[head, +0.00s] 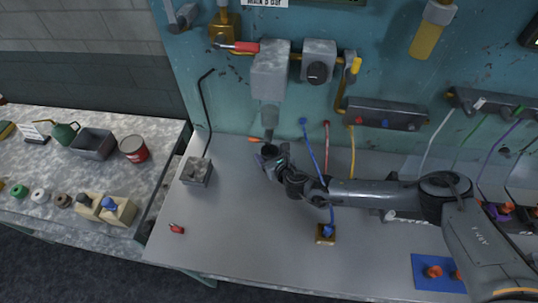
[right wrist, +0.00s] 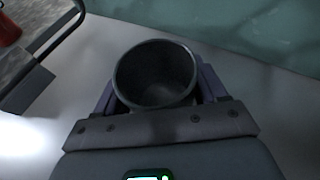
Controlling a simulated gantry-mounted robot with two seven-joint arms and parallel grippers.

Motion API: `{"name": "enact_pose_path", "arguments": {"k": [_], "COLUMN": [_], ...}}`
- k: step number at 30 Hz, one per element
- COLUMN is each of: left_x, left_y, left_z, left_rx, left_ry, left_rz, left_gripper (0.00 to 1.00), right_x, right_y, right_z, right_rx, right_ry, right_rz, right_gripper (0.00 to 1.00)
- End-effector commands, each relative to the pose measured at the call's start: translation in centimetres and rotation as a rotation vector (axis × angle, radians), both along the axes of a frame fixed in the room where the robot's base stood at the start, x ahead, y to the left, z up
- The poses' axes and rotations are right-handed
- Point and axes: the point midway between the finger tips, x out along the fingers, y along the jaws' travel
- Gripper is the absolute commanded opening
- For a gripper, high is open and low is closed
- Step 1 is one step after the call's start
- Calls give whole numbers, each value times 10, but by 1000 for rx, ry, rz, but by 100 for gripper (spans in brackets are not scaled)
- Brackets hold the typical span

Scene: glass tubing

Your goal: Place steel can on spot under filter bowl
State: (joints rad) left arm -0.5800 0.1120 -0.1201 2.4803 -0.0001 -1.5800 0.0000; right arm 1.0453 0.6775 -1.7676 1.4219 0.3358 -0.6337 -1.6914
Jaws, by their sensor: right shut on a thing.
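The steel can (head: 269,150) is a dark grey, open-topped cup. My right gripper (head: 272,157) is shut on it, and its arm comes in from the right. In the right wrist view the can (right wrist: 155,75) sits between the two fingers with its mouth toward the camera, and it looks empty. The filter bowl (head: 270,117) hangs under a grey block on the wall panel, just above the can in the head view. I cannot tell whether the can touches the bench. The spot under the bowl cannot be made out. My left gripper is not in view.
A grey box (head: 197,172) with a bent black rod stands left of the can. An orange-tipped piece (head: 254,139) is close by the gripper. Coloured hoses hang right of the bowl. The grey bench (head: 250,235) is mostly clear in front, with a small red item (head: 177,229).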

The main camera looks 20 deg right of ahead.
Motion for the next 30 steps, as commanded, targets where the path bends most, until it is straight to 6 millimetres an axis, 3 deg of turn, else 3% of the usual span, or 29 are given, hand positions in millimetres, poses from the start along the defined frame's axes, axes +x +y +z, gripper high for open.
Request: {"name": "enact_pose_path", "arguments": {"k": [1, 2, 7, 18, 23, 30], "left_x": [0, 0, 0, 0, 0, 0], "left_y": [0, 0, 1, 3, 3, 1], "left_z": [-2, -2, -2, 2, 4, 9], "left_rx": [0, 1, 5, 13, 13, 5], "left_ry": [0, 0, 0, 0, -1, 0], "left_rz": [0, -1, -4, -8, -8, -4], "left_gripper": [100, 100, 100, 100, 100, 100], "right_x": [0, 0, 0, 0, -15, -54], "right_y": [0, 0, 0, 0, -2, -7], "right_z": [-3, -3, -2, 3, 7, 23], "right_rx": [1, 0, 0, -1, 1, 1], "right_ry": [0, 0, 1, 0, 1, 2], "right_rz": [0, 0, 0, 0, 2, 1], "right_gripper": [32, 73, 97, 97, 97, 97]}}
